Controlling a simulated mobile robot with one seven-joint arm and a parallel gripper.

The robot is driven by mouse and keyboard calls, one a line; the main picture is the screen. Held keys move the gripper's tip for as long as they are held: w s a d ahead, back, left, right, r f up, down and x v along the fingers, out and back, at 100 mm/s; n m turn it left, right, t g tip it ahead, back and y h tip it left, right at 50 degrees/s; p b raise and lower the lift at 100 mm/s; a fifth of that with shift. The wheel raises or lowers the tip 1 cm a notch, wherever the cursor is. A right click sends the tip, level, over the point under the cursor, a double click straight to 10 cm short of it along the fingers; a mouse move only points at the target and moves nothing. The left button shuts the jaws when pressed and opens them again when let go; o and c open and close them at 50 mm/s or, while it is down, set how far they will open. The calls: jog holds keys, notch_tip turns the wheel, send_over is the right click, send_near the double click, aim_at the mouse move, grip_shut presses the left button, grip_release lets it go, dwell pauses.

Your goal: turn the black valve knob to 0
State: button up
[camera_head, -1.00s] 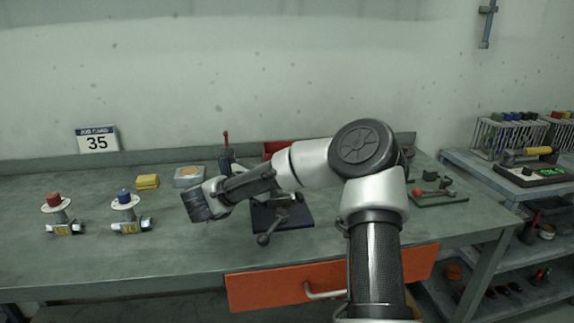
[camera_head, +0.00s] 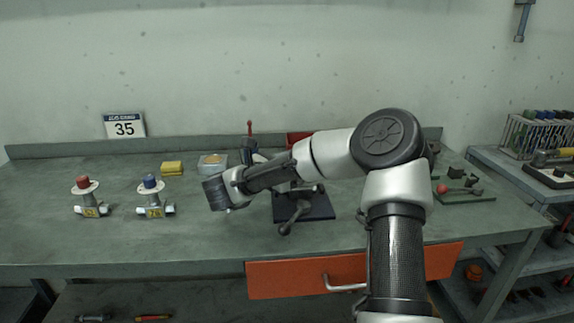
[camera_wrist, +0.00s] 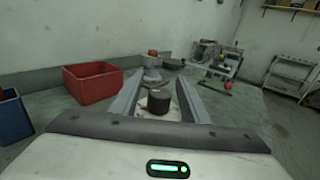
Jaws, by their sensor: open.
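In the wrist view, the black valve knob (camera_wrist: 159,101) stands on a pale round dial, seen between the two grey fingers of my gripper (camera_wrist: 161,78). The fingers are apart, with a gap on each side of the knob; I cannot tell how deep the knob sits between them. The dial's marks are too small to read. In the head view, I cannot make out the black knob, and the fingers are hidden behind my wrist and forearm.
A red-knobbed valve (camera_head: 83,194) and a blue-knobbed valve (camera_head: 152,195) stand at the bench's left. A yellow block (camera_head: 172,168), a card reading 35 (camera_head: 125,126) and a dark plate with a handle (camera_head: 318,206) are also there. A red bin (camera_wrist: 91,83) is left of the fingers.

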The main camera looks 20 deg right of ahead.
jog(key=v, duration=1.6)
jog(key=shift+a, duration=0.3)
